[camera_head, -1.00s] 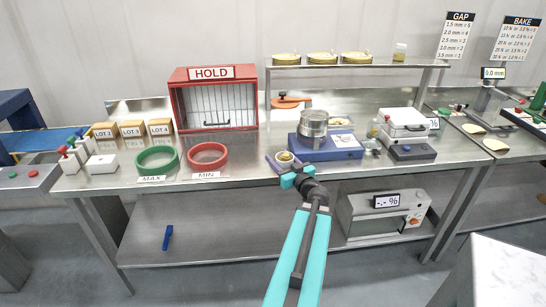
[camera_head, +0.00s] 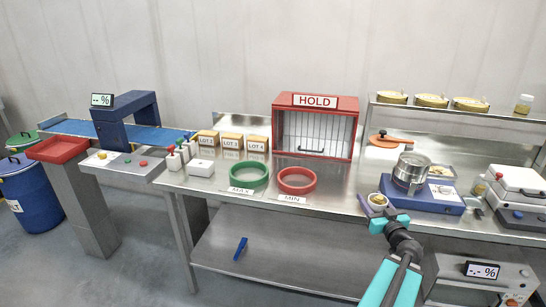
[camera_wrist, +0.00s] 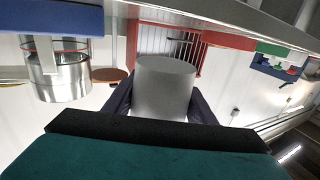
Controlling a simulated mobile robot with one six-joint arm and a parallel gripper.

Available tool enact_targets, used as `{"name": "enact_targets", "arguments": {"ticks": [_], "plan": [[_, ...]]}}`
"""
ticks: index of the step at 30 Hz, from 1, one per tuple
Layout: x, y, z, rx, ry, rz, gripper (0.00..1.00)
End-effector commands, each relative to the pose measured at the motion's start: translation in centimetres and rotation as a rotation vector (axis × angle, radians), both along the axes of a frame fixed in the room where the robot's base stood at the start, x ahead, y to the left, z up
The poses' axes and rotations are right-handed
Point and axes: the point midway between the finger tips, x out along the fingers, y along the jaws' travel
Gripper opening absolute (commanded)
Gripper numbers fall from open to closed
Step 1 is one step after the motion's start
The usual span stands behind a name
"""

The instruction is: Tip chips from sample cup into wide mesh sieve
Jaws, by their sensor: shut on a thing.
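My gripper (camera_head: 377,205) is shut on a small sample cup (camera_head: 377,199) at the bench's front edge in the head view. In the wrist view, which looks upside down, the grey cup (camera_wrist: 165,90) sits between my dark fingers. A round steel sieve vessel (camera_head: 410,172) stands on a blue device (camera_head: 435,202), just behind and to the right of the cup. The vessel also shows in the wrist view (camera_wrist: 57,82), apart from the cup. Its mesh cannot be made out.
An orange-topped round item (camera_head: 391,138) lies behind the vessel. A red HOLD cabinet (camera_head: 316,101), a green ring (camera_head: 249,178) and a red ring (camera_head: 297,181) are to the left. A shelf (camera_head: 450,114) with several gold-coloured dishes stands behind. A white-lidded device (camera_head: 518,182) is at right.

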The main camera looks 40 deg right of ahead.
Motion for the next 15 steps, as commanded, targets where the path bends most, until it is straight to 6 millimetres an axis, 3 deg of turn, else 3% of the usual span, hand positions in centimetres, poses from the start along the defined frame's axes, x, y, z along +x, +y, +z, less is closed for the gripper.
{"name": "enact_targets", "arguments": {"ticks": [8,15], "plan": [[1.4,0.7,0.0,0.000,0.000,0.022,0.28],[5.9,3.3,0.0,0.001,-0.001,0.095,0.28]]}}
